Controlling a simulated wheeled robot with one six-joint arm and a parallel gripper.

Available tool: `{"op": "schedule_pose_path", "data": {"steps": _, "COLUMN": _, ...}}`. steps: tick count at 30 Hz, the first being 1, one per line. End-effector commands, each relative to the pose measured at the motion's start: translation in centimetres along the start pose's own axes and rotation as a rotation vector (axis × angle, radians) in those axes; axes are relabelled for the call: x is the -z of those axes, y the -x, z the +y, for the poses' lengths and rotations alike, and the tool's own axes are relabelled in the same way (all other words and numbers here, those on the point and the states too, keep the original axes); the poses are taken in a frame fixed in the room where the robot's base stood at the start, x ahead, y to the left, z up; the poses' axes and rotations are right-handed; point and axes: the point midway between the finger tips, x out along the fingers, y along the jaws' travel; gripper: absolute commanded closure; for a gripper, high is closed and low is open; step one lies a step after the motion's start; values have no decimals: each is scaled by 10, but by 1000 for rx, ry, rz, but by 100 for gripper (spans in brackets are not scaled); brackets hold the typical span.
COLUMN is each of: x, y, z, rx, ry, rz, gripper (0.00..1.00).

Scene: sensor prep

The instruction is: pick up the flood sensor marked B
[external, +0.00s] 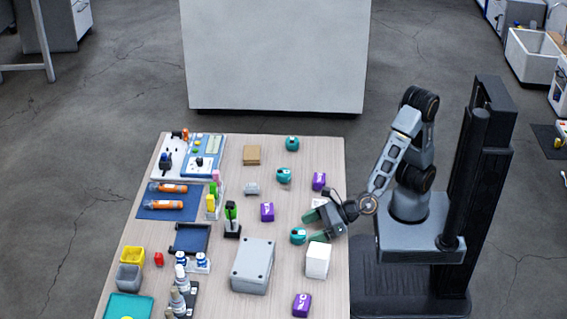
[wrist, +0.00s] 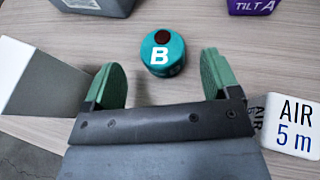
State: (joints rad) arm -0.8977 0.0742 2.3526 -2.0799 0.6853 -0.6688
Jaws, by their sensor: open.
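The flood sensor marked B (wrist: 162,52) is a small round teal unit with a white letter B on its side and a dark red spot on top. It stands upright on the table. In the external view it is the teal unit (external: 298,236) by my gripper. My gripper (wrist: 163,78) is open with green pads, one on each side of the sensor's near side. The sensor sits just beyond the fingertips, apart from both pads. In the external view my gripper (external: 316,227) reaches in from the right, low over the table. Nothing is held.
A white block (wrist: 50,85) stands close left of my gripper. A white AIR 5 m block (wrist: 294,125) is close on the right. A purple TILT A block (wrist: 252,7) lies beyond. Two more teal units (external: 284,175) (external: 292,144) and a grey box (external: 252,266) stand on the table.

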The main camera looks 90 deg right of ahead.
Motion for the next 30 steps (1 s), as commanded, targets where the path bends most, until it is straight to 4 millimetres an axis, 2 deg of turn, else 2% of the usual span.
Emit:
{"op": "schedule_pose_path", "data": {"steps": 9, "x": 1, "y": -41, "z": -3, "rx": 3, "ry": -1, "rz": 1, "gripper": 18}}
{"op": "schedule_pose_path", "data": {"steps": 13, "x": 0, "y": -48, "z": -3, "rx": 2, "ry": -1, "rz": 0, "gripper": 18}}
{"op": "schedule_pose_path", "data": {"steps": 20, "x": 0, "y": -49, "z": -2, "rx": 1, "ry": -1, "rz": 0, "gripper": 18}}
{"op": "schedule_pose_path", "data": {"steps": 30, "x": 0, "y": -49, "z": -2, "rx": 1, "ry": -1, "rz": 0, "gripper": 49}}
